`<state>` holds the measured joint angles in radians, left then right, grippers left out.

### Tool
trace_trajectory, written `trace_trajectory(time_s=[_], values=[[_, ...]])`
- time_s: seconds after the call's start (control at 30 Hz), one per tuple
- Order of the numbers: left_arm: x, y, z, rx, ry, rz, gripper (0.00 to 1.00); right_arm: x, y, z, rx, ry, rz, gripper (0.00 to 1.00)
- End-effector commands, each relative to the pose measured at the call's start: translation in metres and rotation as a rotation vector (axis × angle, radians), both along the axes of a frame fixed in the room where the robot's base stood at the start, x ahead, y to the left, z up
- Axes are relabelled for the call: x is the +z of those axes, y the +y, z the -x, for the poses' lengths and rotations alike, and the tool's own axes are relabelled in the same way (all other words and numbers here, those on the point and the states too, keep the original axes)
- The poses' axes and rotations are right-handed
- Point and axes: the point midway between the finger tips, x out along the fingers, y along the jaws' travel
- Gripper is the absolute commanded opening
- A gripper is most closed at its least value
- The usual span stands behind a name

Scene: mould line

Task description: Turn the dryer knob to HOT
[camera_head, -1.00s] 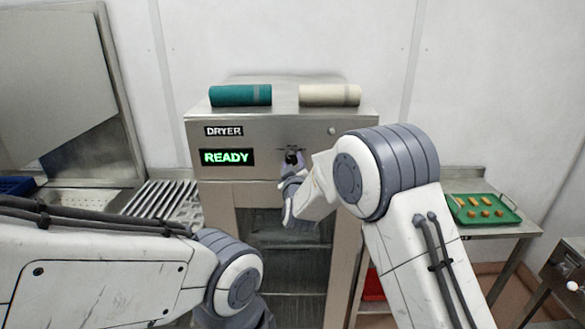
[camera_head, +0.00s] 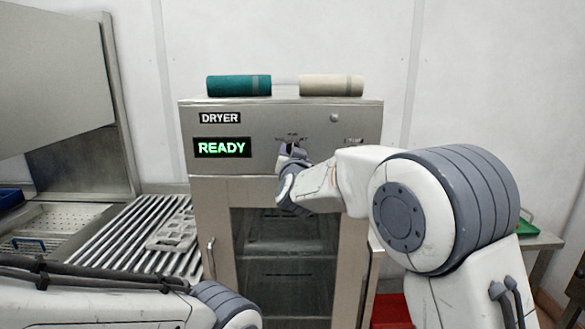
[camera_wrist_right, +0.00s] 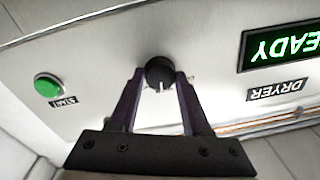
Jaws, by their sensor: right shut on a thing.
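The dryer (camera_head: 262,150) stands ahead with a green READY display (camera_head: 222,148). My right gripper (camera_head: 290,151) is at the knob on its front panel, and it hides most of the knob in the head view. In the right wrist view the black round knob (camera_wrist_right: 160,73) sits between the two finger ends of my right gripper (camera_wrist_right: 159,84), which is shut on it. A white mark on the knob points down in this upside-down view, toward the panel's top edge. The HOT label cannot be read. Only part of my left arm shows; its gripper is out of view.
A green START button (camera_wrist_right: 47,87) is beside the knob on the panel. A teal roll (camera_head: 238,86) and a cream roll (camera_head: 331,86) lie on top of the dryer. A slatted rack (camera_head: 135,235) is at left. A green tray (camera_head: 526,224) is partly hidden at right.

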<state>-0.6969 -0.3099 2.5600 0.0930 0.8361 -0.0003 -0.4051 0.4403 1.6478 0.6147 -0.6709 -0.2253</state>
Motion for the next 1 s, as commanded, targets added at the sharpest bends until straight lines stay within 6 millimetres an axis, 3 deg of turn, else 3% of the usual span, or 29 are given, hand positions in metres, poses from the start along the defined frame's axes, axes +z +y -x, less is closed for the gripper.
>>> trace_trajectory(time_s=[0.03, 0.4, 1.0], values=[[-0.013, 0.000, 0.000, 0.000, 0.000, 0.000, 0.39, -0.004, 0.000, 0.000, 0.000, -0.006, -0.047, 0.00], [-0.047, 0.000, 0.000, 0.000, 0.000, 0.000, 0.39, -0.002, 0.001, 0.000, 0.001, -0.005, -0.394, 0.00], [-0.070, 0.000, 0.000, 0.000, 0.000, 0.000, 0.39, 0.001, 0.000, 0.000, -0.001, -0.006, -0.752, 0.00]])
